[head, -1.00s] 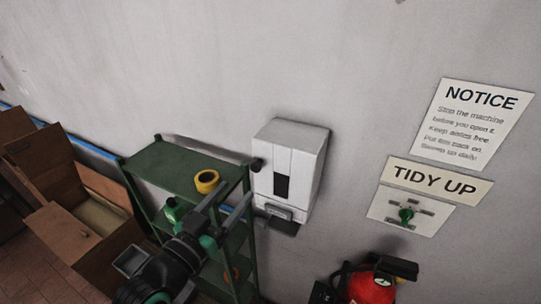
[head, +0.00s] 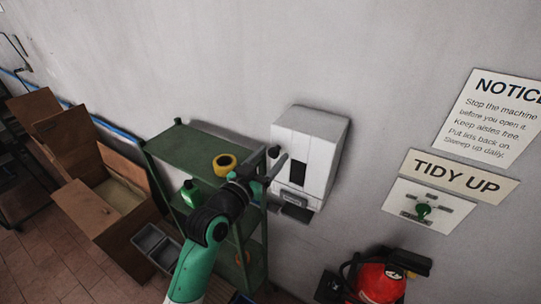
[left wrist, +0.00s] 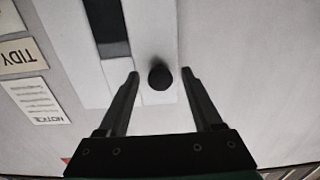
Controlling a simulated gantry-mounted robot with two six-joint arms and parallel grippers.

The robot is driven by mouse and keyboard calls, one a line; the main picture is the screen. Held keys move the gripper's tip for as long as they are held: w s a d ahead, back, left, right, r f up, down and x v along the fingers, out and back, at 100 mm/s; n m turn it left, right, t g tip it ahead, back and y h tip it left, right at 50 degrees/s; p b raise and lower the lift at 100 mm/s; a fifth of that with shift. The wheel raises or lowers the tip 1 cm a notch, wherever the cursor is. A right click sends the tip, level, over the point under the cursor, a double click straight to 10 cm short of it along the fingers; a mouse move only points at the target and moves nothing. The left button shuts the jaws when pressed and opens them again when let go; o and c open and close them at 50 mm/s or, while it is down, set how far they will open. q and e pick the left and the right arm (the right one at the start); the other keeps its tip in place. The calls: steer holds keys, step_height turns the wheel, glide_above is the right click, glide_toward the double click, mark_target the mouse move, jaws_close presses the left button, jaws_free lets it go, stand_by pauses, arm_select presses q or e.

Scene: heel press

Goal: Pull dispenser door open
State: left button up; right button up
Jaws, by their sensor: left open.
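The white dispenser (head: 318,145) is fixed to the wall, with a dark window (head: 297,172) in its front. A round black knob (head: 273,152) sticks out at the left of its front, and the door looks shut. In the left wrist view the knob (left wrist: 160,77) shows against the white front panel. My left gripper (head: 268,164) is open in front of the dispenser. In the wrist view its fingers (left wrist: 160,76) lie to either side of the knob, with gaps on both sides. I cannot tell the exact depth between fingertips and knob. My right gripper is not in view.
A green shelf rack (head: 195,150) with a yellow tape roll (head: 224,162) and a green bottle (head: 190,192) stands left of the dispenser. A red extinguisher (head: 380,282) is below right. A small tray (head: 298,213) juts out below the dispenser.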

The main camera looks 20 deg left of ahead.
arm_select(q)
steer(key=shift+w, duration=0.15)
jaws_close()
stand_by(1.4)
